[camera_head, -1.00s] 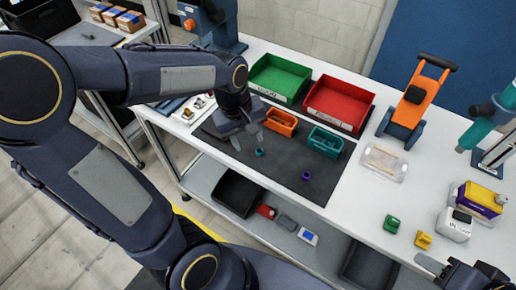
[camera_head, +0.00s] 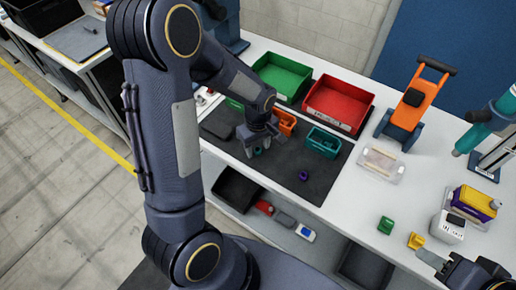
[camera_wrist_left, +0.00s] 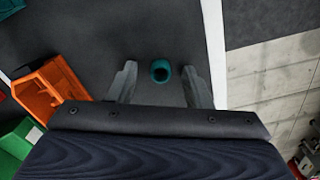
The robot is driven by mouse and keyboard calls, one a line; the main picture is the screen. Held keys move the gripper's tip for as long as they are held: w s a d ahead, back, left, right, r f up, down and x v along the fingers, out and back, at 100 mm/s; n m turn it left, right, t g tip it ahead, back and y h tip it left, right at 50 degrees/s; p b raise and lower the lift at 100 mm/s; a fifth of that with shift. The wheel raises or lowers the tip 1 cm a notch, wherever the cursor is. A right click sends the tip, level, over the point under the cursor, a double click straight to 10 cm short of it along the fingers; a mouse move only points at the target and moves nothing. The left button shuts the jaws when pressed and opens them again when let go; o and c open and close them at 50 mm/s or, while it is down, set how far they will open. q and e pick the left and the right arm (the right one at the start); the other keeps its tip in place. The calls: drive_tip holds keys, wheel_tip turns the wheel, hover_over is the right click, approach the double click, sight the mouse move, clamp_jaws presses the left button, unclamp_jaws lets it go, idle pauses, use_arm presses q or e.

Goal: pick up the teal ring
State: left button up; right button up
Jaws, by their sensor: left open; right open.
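The teal ring (camera_wrist_left: 160,71) lies on the dark mat (camera_wrist_left: 100,30). In the left wrist view it sits between the two open fingers of my left gripper (camera_wrist_left: 158,85), nearer the right finger, with no clear contact. In the head view the ring (camera_head: 257,151) shows just by the fingertips of my left gripper (camera_head: 264,152), which points down over the mat. I cannot tell the exact height of the fingertips above the mat. My right gripper (camera_head: 436,262) shows only partly at the lower right, apart from the ring.
An orange bin (camera_head: 286,122) stands close beside my left gripper, and a teal bin (camera_head: 323,142) stands to the right. A purple ring (camera_head: 303,175) lies on the mat. Green (camera_head: 280,76) and red (camera_head: 338,103) trays stand behind.

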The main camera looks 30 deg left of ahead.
use_arm(q)
clamp_jaws()
drive_tip(key=shift+r, duration=0.15)
